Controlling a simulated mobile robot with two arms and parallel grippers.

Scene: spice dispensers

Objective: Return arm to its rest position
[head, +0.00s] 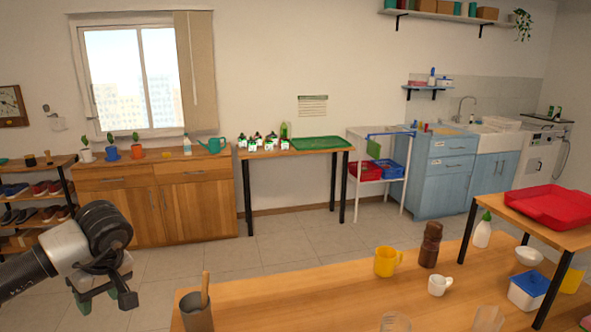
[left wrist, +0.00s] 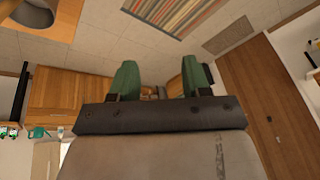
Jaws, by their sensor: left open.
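My left gripper (head: 106,298) hangs at the lower left of the head view, at the end of my left arm. It points downward over the floor, left of the near wooden table (head: 330,295), and touches nothing that I can see. In the left wrist view its two green fingers (left wrist: 160,82) stand well apart with nothing between them. The gripper is open and empty. My right gripper is in neither view.
On the near table stand a grey pot (head: 197,314), a yellow mug (head: 386,262), a brown grinder (head: 430,245) and a white cup (head: 439,285). A raised shelf with a red tray (head: 550,207) is at the right. Open floor (head: 300,245) lies behind the table.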

